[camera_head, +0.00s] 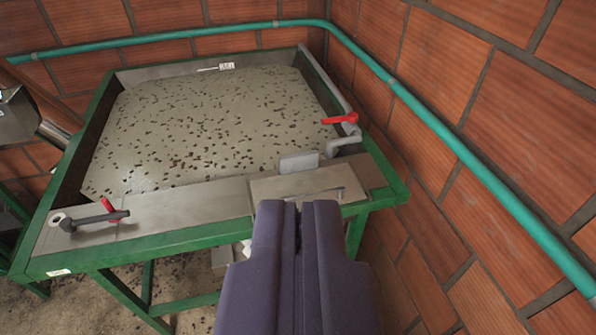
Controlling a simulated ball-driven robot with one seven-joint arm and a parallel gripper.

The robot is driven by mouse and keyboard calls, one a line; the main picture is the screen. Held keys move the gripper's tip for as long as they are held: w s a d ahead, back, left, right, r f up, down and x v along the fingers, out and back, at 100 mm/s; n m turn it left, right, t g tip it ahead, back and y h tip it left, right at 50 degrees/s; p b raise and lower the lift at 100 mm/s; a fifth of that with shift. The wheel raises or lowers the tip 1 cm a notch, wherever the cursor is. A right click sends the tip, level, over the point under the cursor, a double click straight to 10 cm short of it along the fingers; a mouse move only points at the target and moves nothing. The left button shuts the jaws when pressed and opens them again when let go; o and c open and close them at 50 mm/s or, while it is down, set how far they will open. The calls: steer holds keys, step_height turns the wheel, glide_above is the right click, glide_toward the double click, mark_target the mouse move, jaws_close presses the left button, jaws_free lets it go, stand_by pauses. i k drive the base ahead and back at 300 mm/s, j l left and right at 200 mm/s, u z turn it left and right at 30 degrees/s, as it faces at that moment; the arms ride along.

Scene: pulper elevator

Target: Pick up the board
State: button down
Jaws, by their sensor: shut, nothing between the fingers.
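My gripper (297,212) is at the bottom centre, its dark purple fingers shut together and empty. Its tips overlap the front edge of the green-framed table in the picture. Just beyond the tips lies a flat grey panel (278,186) on the table's front ledge. A small light-grey plate (299,162) stands at the panel's back edge, by the speckled tank. I cannot tell which of these is the board. The fingers hide the panel's near edge, and I cannot tell whether they touch it.
The tank holds a pale surface with many dark specks (200,130). A red-handled valve (340,118) and grey pipe elbow stand at right. A dark lever with a red grip (95,219) is at front left. Brick walls (500,110) and a green pipe (455,150) bound the right.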

mark_target(302, 161)
steer(key=i+u, duration=0.25)
steer(key=i, duration=0.25)
steer(key=i+l+u, duration=0.2)
steer(key=i, duration=0.3)
steer(key=i+l+u, duration=0.25)
steer(key=i, duration=0.25)
steer(key=i+l+u, duration=0.25)
steer(key=i, duration=0.2)
